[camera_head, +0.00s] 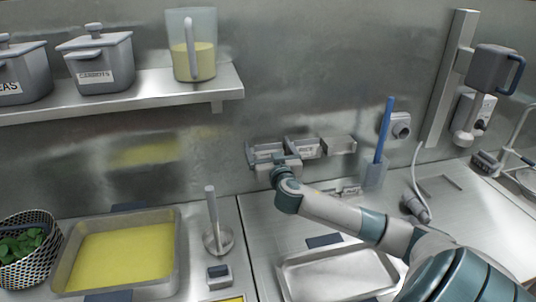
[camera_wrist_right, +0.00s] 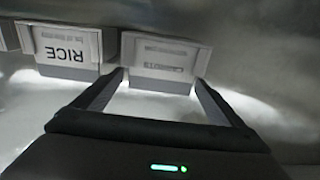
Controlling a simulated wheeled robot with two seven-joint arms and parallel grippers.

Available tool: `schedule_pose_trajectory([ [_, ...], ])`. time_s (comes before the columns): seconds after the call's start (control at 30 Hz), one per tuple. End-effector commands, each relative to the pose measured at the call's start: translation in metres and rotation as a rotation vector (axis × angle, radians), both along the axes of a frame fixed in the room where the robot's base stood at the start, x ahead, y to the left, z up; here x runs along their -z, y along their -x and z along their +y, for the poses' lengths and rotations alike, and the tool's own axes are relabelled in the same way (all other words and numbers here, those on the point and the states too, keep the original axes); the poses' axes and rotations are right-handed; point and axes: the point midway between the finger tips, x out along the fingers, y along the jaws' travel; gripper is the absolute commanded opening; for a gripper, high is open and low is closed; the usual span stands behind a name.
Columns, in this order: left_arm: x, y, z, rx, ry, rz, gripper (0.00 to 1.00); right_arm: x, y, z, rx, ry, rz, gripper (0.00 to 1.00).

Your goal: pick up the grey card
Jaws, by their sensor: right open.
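A rack of grey holders (camera_head: 338,146) is on the back wall, with cards in it. In the right wrist view a plain grey card or plate (camera_wrist_right: 165,56) with small, unreadable print stands upright ahead of my right gripper (camera_wrist_right: 160,82). The fingers are spread apart and their tips are close to its lower edge; I cannot tell whether they touch. A card marked RICE (camera_wrist_right: 68,48) is beside it on the left. In the head view my right gripper (camera_head: 280,164) is at the left part of the rack and partly covers it. My left gripper is not in view.
A blue-handled tool (camera_head: 385,130) stands in a holder right of the rack. A metal tray (camera_head: 335,275) lies on the counter below my arm. A shelf (camera_head: 130,98) with grey bins and a jug (camera_head: 193,60) is at the upper left. A yellow-filled pan (camera_head: 68,276) is at the lower left.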

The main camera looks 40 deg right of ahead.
Motion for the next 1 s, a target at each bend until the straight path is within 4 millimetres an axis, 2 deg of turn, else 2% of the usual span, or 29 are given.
schedule_pose_trajectory([
  [0.17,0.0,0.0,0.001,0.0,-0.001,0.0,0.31,0.0,0.0,0.0,0.0,0.0,0.0,0.9],
  [0.33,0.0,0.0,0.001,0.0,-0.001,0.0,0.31,0.0,0.0,0.0,0.0,0.0,0.0,0.49],
  [0.77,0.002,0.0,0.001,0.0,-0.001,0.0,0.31,-0.003,0.0,0.0,0.0,0.0,-0.001,0.48],
  [1.0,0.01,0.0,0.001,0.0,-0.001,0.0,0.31,-0.021,0.0,0.0,-0.001,-0.001,-0.003,0.48],
])
